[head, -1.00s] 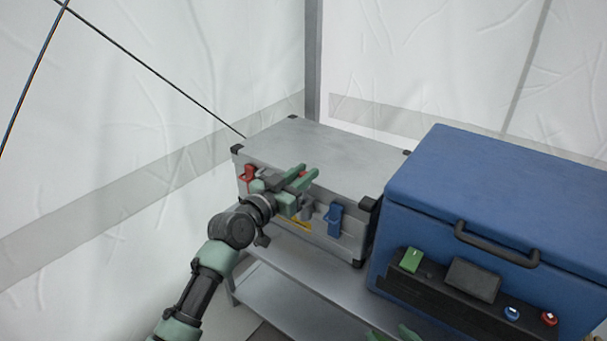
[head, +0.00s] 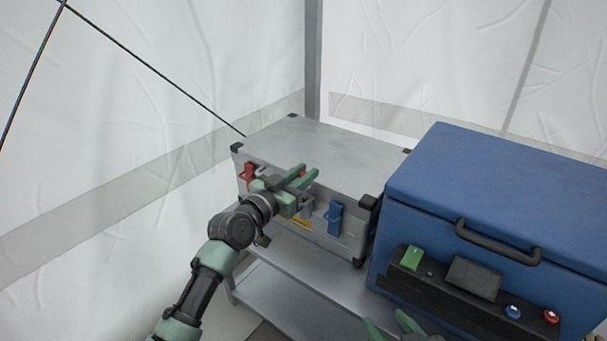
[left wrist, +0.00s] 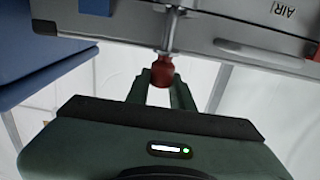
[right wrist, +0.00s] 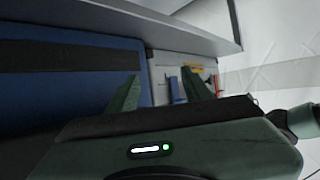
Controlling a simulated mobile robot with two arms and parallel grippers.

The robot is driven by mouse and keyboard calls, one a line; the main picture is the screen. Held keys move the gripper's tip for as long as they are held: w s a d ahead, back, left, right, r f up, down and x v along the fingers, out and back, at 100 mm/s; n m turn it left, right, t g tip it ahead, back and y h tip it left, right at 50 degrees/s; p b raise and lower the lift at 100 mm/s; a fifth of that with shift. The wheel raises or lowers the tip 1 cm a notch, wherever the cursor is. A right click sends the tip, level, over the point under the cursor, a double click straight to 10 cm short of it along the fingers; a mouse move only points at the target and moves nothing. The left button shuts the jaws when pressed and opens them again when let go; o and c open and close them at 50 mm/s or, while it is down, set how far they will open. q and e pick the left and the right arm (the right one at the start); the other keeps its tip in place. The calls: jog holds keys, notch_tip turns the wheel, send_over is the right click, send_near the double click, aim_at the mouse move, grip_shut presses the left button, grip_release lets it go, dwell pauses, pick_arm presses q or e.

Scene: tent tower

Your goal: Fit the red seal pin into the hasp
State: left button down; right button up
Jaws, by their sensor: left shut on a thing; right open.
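My left gripper (head: 306,178) is shut on the red seal pin (left wrist: 162,72), in front of the grey metal case (head: 325,150). In the left wrist view the pin's red head sits between the fingertips (left wrist: 160,82). Its metal shank points at the case and overlaps the grey hasp (left wrist: 172,28); I cannot tell whether the shank is inside it. In the head view the gripper mostly hides the pin and part of the hasp (head: 307,209). My right gripper (head: 390,328) is open and empty at the bottom edge; its spread fingers also show in the right wrist view (right wrist: 163,90).
The case has a red latch (head: 248,172) and a blue latch (head: 334,217). It stands on a grey metal shelf (head: 290,262). A blue cool box (head: 500,190) with a dark control panel stands at the right. White tent walls close off the back and left.

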pick_arm(q)
jog(key=shift+f, duration=0.2)
pick_arm(e)
jog(key=shift+w+a+r+t, duration=0.15)
jog(key=shift+w+r+t, duration=0.15)
jog(key=shift+r, duration=0.2)
jog(key=shift+w+a+r+t, duration=0.15)
jog(key=shift+w+r+t, duration=0.15)
jog(key=shift+r, duration=0.15)
pick_arm(q)
jog(key=shift+f+b, duration=0.15)
jog(key=shift+b, duration=0.15)
pick_arm(e)
jog(key=shift+w+r, duration=0.1)
jog(key=shift+r, duration=0.2)
pick_arm(q)
jog(key=shift+f, duration=0.25)
pick_arm(e)
jog(key=shift+w+a+r+t+y, duration=0.15)
jog(key=shift+w+r+t+y, duration=0.05)
jog(key=shift+r+t, duration=0.2)
jog(key=shift+w+a+r+t+y, duration=0.2)
jog(key=shift+r+t, duration=0.1)
jog(key=shift+r, duration=0.2)
jog(key=shift+r, duration=0.1)
